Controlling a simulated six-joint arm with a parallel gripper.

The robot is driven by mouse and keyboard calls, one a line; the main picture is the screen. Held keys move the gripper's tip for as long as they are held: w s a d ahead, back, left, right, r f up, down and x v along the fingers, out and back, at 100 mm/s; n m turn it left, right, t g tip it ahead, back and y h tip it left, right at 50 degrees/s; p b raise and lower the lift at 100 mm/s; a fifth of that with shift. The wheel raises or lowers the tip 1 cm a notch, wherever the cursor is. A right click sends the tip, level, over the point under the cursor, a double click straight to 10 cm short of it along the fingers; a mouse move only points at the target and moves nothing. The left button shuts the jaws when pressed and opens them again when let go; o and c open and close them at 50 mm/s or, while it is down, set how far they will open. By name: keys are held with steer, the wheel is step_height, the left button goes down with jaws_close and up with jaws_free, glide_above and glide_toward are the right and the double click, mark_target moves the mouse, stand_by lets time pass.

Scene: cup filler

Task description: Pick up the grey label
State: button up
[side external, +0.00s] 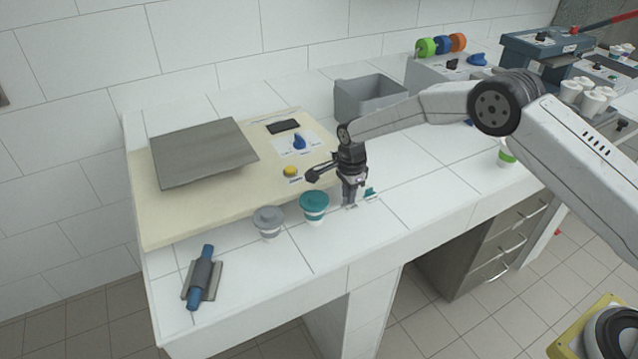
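My gripper (349,203) points down at the white counter near its front edge, right of the teal-lidded cup. A small pale grey piece (352,207), which may be the grey label, shows at the fingertips and is mostly hidden by them. A small teal label (370,193) is just right of the gripper. The fingers are too small here to tell whether they are open or shut, or whether they touch the grey piece.
A teal-lidded cup (314,207) and a grey-lidded cup (268,222) stand left of the gripper. A cream board (190,215) with a grey plate (203,152) lies behind them. A grey bin (369,98) stands at the back. Counter right of the gripper is mostly clear.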

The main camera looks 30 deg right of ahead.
jaws_close()
steer(key=shift+r, duration=0.1)
steer(key=shift+r, duration=0.75)
steer(key=s+d+r, duration=0.1)
steer(key=s+r, duration=1)
steer(key=s, duration=0.3)
steer(key=shift+d+r, duration=0.15)
steer(key=shift+d, duration=0.25)
steer(key=shift+w+a, duration=0.1)
steer(key=shift+w, duration=0.05)
